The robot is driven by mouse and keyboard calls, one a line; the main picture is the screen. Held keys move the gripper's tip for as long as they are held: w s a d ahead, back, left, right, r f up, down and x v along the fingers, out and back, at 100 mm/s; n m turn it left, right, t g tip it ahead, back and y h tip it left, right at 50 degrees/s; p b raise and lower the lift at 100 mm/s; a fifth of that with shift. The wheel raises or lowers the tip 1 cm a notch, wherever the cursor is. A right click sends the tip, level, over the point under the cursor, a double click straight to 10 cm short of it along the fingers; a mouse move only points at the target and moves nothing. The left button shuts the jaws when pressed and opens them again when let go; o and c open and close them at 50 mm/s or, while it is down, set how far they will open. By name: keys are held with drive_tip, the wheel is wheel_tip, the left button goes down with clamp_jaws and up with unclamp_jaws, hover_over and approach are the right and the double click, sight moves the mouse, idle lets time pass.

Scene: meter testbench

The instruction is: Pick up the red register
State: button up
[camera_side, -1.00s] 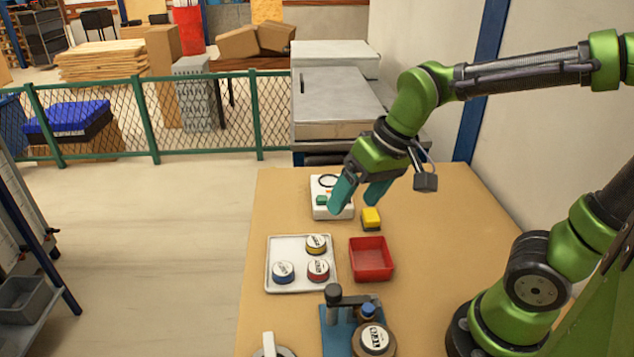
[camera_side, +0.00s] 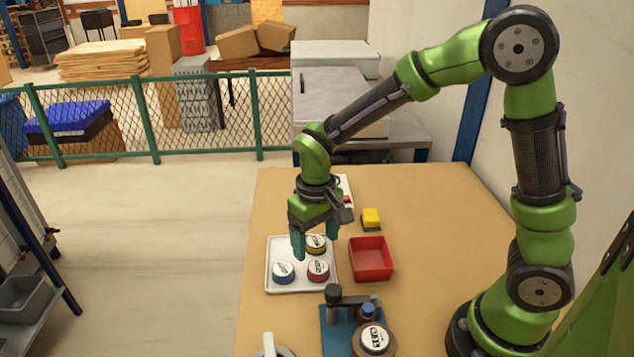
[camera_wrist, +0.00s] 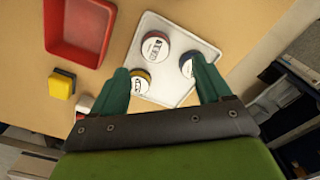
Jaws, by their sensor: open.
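The red register (camera_side: 318,270), a round piece with a white labelled top, sits at the front right of the white tray (camera_side: 275,250). In the wrist view the red register (camera_wrist: 156,48) lies ahead of the fingers, farthest away of the three registers. The blue register (camera_side: 283,272) is to its left, and the yellow register (camera_side: 316,244) is behind it, partly near the fingers. My gripper (camera_side: 315,242) points down above the back of the tray, open and empty. In the wrist view its fingers (camera_wrist: 161,75) are spread, with the yellow register low between them.
A red bin (camera_side: 371,261) stands just right of the tray. A yellow block (camera_side: 371,219) lies behind it. A blue fixture (camera_side: 338,335) with a post and a round meter (camera_side: 374,339) stands in front. A white box (camera_side: 346,185) is behind my gripper. The table's right side is clear.

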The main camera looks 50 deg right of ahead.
sight(320, 267)
drive_tip(key=f, duration=0.7)
drive_tip(key=shift+s+d+f, duration=0.15)
drive_tip(key=shift+d+f, duration=0.15)
drive_tip(key=shift+d, duration=0.1)
